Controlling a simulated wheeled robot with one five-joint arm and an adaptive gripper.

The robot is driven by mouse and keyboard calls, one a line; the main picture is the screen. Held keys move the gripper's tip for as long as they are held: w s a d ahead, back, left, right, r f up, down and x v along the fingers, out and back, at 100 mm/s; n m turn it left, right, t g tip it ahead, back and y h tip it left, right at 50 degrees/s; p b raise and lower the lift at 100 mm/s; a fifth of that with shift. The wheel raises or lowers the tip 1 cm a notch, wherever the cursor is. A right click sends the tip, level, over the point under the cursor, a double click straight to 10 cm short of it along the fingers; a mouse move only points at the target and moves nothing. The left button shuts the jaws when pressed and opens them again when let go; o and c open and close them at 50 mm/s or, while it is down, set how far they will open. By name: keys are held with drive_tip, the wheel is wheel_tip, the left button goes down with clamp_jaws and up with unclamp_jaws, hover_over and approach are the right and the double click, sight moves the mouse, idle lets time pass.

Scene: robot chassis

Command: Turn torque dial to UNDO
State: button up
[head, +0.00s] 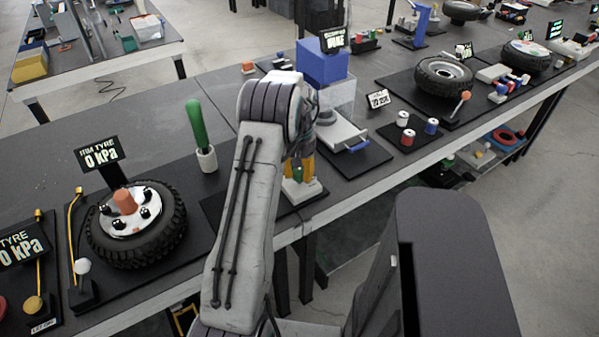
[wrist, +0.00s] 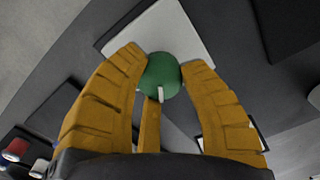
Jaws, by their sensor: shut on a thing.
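The torque dial (wrist: 161,76) is a round green knob with a white pointer mark. In the wrist view it sits over a pale grey plate (wrist: 190,35), and its white mark lies at the lower edge, toward my palm. My gripper (wrist: 160,82) has its yellow fingers around the knob, touching its left and right sides, with a third finger below. In the head view my gripper (head: 300,168) is low over a white base (head: 302,190), partly behind my arm. I cannot read any UNDO label.
A green-handled tool in a white holder (head: 206,158) stands left of my arm. A wheel (head: 137,240) lies further left. A clear box with a blue top (head: 322,62) and a grey tray with a blue handle (head: 345,138) stand close behind and right.

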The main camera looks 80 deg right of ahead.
sight(299, 171)
drive_tip(key=shift+a+f+m, duration=0.15)
drive_tip(key=shift+m, duration=0.15)
drive_tip(key=o, duration=1.2)
wheel_tip(299, 171, up, 12)
idle(0.3)
idle(0.8)
